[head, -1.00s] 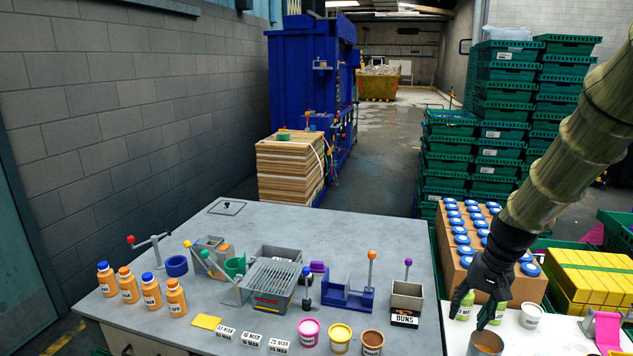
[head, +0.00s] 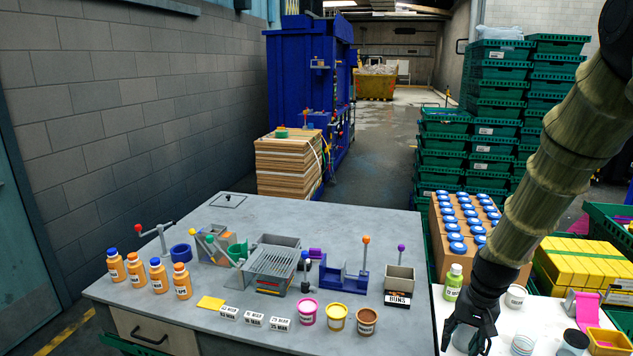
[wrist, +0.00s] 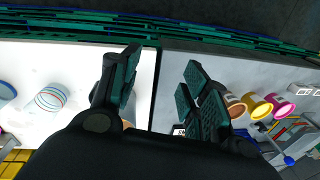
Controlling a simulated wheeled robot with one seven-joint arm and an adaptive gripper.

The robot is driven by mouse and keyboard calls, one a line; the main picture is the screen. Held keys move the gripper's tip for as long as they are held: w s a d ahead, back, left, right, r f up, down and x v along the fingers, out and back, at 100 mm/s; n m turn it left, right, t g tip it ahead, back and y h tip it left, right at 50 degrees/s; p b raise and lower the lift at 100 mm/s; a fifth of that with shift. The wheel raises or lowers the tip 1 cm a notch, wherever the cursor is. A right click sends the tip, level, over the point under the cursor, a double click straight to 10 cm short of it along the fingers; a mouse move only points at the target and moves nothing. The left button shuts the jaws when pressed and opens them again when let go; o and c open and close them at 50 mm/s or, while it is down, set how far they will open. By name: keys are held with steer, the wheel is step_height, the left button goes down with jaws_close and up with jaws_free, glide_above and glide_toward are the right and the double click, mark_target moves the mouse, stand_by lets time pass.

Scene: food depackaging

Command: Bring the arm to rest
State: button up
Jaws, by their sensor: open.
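My arm (head: 545,165) reaches down from the upper right in the head view. My gripper (head: 466,345) hangs at the left part of the white table (head: 438,305), near its border with the grey workbench. In the wrist view my gripper (wrist: 163,88) has its two padded fingers spread apart, with nothing between them. The gap between the white and grey surfaces shows between the fingers. Whether the gripper touches the table cannot be told.
A green bottle (head: 453,283), a white tub (head: 516,296) and a striped clear cup (head: 522,344) stand close to the gripper. Several tubs, including a brown one (head: 366,320), stand on the grey workbench (head: 200,325). Stacked green crates (head: 455,150) rise behind.

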steer(key=s+a+f+n+h+b, duration=0.1)
steer(key=s+f, duration=0.4)
steer(key=f, duration=0.3)
steer(key=s+a+f+b, duration=0.1)
steer(key=s+a+f, duration=0.1)
steer(key=s+f, duration=0.45)
steer(key=s+a+f+n+h+b, duration=0.1)
steer(key=s+f, duration=0.2)
steer(key=f, duration=0.7)
steer(key=s+a+f+n+b, duration=0.1)
steer(key=s+a+f, duration=0.2)
steer(key=s+f, duration=0.3)
steer(key=s+a+f+n+b, duration=0.1)
steer(key=s+a+f, duration=0.2)
steer(key=s, duration=1)
step_height(320, 180, down, 4)
steer(key=shift+s+a+r+g+y, duration=0.25)
steer(key=shift+s+a+g+y, duration=0.05)
steer(key=shift+s+g+y, duration=0.1)
